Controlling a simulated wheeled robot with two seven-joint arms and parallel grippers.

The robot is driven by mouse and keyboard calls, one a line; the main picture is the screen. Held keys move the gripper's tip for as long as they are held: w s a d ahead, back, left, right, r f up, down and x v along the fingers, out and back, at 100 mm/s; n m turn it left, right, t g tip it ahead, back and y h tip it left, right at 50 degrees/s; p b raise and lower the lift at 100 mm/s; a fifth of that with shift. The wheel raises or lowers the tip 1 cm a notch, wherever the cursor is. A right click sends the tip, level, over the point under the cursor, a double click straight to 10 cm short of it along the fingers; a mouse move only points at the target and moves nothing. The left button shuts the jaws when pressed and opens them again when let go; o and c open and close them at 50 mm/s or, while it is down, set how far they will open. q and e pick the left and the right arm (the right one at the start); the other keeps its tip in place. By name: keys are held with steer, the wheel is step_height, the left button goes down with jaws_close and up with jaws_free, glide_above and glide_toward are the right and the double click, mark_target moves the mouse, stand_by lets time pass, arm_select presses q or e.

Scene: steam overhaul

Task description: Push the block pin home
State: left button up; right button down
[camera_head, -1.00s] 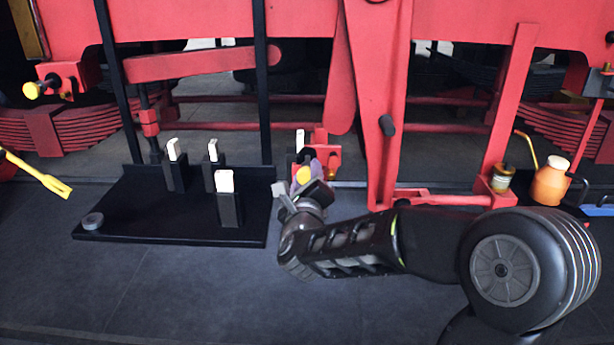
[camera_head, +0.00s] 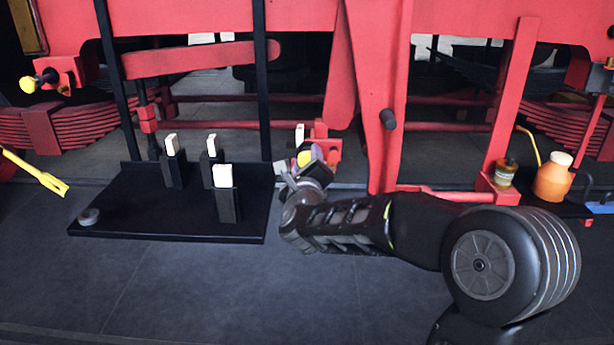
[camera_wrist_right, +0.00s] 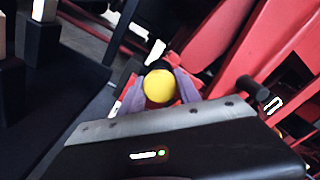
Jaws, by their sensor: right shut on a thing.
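A yellow-headed pin (camera_head: 304,158) is at a small red bracket (camera_head: 331,152) low on the red frame, just right of the black stand. My right gripper (camera_head: 309,166) is at this pin. In the right wrist view the round yellow head (camera_wrist_right: 159,86) sits between the two purple finger pads, which are shut on it, with red metal behind. The pin's shaft is hidden, so I cannot tell how deep it sits. Another yellow-headed pin (camera_head: 29,84) with a dark shaft sticks out of a red bracket (camera_head: 66,75) at far left. My left gripper is not in view.
A black base plate (camera_head: 140,222) with several white-topped black posts (camera_head: 227,205) stands left of my right gripper, a grey ring (camera_head: 89,217) on its corner. A yellow forked tool (camera_head: 45,178) is at far left. An orange oil can (camera_head: 552,182) stands right. The front floor is clear.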

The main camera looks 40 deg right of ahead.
steer(key=shift+d+r, duration=0.1)
steer(key=shift+r, duration=0.05)
steer(key=c, duration=1.3)
jaws_free()
steer(key=shift+o, duration=0.9)
steer(key=shift+w, duration=0.2)
steer(key=shift+o, duration=1.3)
steer(key=v, duration=0.7)
steer(key=shift+s+a+b, duration=0.2)
steer(key=shift+s+b, duration=0.15)
steer(key=shift+b, duration=0.05)
